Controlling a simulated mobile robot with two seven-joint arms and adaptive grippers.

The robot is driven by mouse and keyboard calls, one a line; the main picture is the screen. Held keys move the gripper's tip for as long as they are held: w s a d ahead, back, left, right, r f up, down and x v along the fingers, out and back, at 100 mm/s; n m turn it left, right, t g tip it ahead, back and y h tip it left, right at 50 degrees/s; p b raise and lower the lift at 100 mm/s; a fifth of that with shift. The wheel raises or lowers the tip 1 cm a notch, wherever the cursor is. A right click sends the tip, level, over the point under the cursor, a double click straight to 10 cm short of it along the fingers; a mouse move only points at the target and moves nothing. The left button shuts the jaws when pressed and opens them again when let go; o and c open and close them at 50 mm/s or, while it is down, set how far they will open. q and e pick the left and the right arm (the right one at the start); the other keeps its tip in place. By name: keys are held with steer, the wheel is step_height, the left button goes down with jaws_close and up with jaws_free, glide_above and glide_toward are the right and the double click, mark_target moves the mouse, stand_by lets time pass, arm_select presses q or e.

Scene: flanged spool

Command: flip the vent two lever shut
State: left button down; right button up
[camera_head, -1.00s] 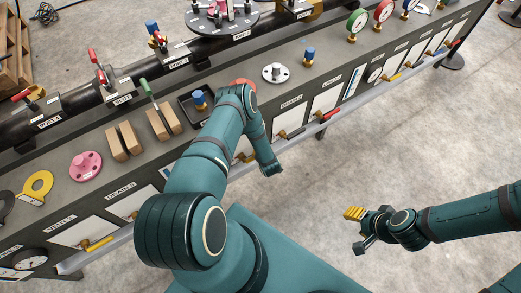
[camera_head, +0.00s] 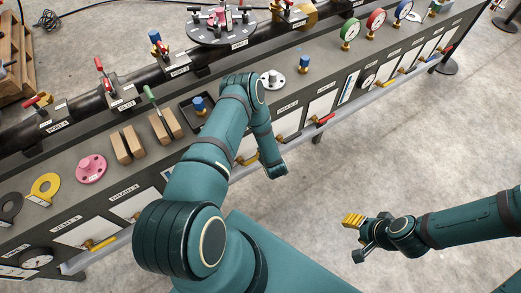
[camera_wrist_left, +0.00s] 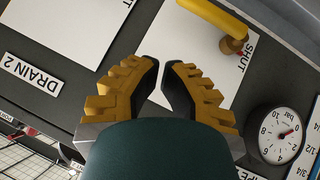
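In the left wrist view a yellow lever (camera_wrist_left: 215,16) on a brass pivot (camera_wrist_left: 230,45) is fixed to a white panel (camera_wrist_left: 195,55) marked SHUT. The lever slants away from that word; the panel's name is out of view, so I cannot confirm it is vent two. My left gripper (camera_wrist_left: 162,68) is open and empty, its fingertips over the panel just below the lever, not around it. In the head view my left arm hides this gripper; a yellow lever (camera_head: 246,159) shows beside the arm. My right gripper (camera_head: 354,237) appears open and empty above the floor.
A round gauge (camera_wrist_left: 281,134) is right of the panel and a DRAIN 2 plate (camera_wrist_left: 32,60) is left. In the head view other levers, such as a red one (camera_head: 323,119), line the bench front. A pink flange (camera_head: 91,168) sits on top. The floor in front is clear.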

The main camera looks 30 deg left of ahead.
arm_select(q)
steer(key=shift+s+d+r, duration=0.25)
steer(key=shift+d+r, duration=0.3)
steer(key=shift+r, duration=0.05)
steer(key=shift+s+d+r, duration=0.2)
steer(key=shift+d+r, duration=0.3)
steer(key=shift+r, duration=0.05)
steer(key=s+d+r+m+g+h, duration=0.1)
steer(key=s+d+r+m+h, duration=0.35)
steer(key=d+r, duration=0.3)
steer(key=s+d+r+m+g+h, duration=0.1)
steer(key=s+d+r+m+h, duration=0.2)
steer(key=d+r+m+h, duration=0.45)
steer(key=s+d+r+m+g, duration=0.1)
steer(key=s+d+r+g, duration=0.2)
steer(key=s+d, duration=0.2)
steer(key=s, duration=0.3)
steer(key=shift+r+m+y, duration=0.3)
steer(key=shift+r+y, duration=0.1)
steer(key=shift+s, duration=0.1)
